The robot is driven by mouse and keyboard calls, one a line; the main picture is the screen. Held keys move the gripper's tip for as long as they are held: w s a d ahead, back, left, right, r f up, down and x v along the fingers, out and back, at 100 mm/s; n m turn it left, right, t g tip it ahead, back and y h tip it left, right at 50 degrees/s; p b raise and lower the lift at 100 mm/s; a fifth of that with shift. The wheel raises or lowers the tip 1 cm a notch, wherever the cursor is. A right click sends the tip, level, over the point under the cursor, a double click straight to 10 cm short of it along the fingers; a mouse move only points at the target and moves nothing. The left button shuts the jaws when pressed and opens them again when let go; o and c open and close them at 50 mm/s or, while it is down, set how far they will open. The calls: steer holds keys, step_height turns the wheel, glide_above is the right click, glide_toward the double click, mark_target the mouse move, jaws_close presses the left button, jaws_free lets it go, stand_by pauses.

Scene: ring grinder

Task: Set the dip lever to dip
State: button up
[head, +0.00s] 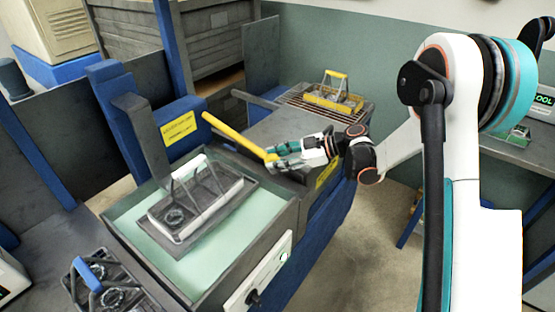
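The dip lever is most likely the long yellow bar (232,133), which slopes down to the right behind the tank with pale green liquid (128,220). No marking on it that names its settings can be read. My gripper (270,158) reaches in from the right, with its fingertips at the lower right end of the yellow bar. The fingers look a little apart, with the bar's end at or between them. I cannot tell whether they grip it. A dark basket (205,208) with a pale handle and metal parts sits in the tank.
A yellow basket (335,98) stands on a rack at the back. Another basket with a blue handle (88,275) is at the lower left. A control panel with a black knob (253,297) is on the tank's front. Blue posts (115,110) stand left of the lever.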

jaws_close()
steer(key=shift+r+p, duration=0.6)
steer(key=shift+r, duration=0.05)
steer(key=w+a+r+g+h+p, duration=0.1)
steer(key=a+r+h+p, duration=0.1)
steer(key=r+p, duration=0.3)
steer(key=w+a+r+m+g+h+p, duration=0.1)
steer(key=r+p, duration=0.5)
steer(key=r, duration=0.6)
steer(key=w+a+r+m+g+h+p, duration=0.1)
steer(key=w+a+r+h+p, duration=0.1)
steer(key=r+p, duration=0.4)
steer(key=shift+w+a+r+h, duration=0.35)
steer(key=shift+a+r, duration=0.2)
steer(key=shift+r, duration=1.25)
steer(key=o, duration=0.8)
jaws_free()
steer(key=shift+c, duration=0.2)
steer(key=shift+o, duration=0.9)
steer(key=shift+w+a+f, duration=0.15)
